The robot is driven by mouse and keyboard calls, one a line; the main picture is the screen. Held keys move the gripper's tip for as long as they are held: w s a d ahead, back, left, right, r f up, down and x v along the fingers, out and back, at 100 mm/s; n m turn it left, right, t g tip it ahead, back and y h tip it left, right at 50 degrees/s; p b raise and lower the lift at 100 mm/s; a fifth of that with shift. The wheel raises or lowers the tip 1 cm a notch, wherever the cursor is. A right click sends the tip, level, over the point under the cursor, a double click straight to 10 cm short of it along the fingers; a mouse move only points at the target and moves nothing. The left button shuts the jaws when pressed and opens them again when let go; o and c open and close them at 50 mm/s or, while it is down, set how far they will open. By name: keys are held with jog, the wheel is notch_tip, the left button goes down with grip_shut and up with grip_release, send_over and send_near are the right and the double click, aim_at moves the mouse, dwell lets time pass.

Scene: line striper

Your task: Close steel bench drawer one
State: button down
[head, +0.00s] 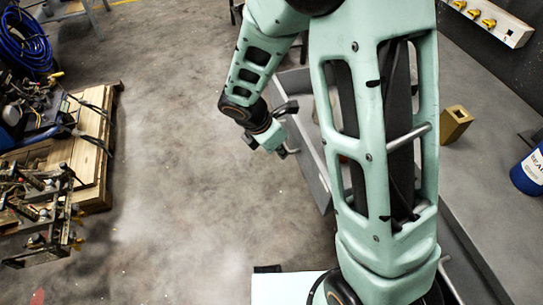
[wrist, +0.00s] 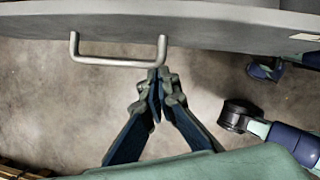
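The grey steel drawer (head: 310,170) stands pulled out from the bench in the head view, partly hidden behind my arm. In the wrist view its front (wrist: 225,22) runs across the top, with a bar handle (wrist: 115,61) on it. My gripper (wrist: 158,74) has its fingertips together just below the right end of the handle, with nothing visible between them. Whether the tips touch the handle or drawer front I cannot tell. In the head view my gripper (head: 284,130) is at the drawer's outer left side.
The grey bench top (head: 490,215) on the right holds a brass-coloured block (head: 455,123) and a blue can (head: 530,172). A wooden pallet (head: 92,150) with equipment and a blue hose (head: 22,42) stand at left. The concrete floor (head: 180,170) between is clear.

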jog(key=w+d+p, duration=0.1)
jog(key=w+d, duration=0.1)
jog(key=d, duration=0.5)
jog(key=w+d+p, duration=0.2)
jog(key=d, duration=0.5)
jog(key=w+d+p, duration=0.1)
jog(key=w+d, duration=0.1)
jog(key=d, duration=0.5)
jog(key=shift+d, duration=0.2)
jog(key=shift+w+d, duration=0.1)
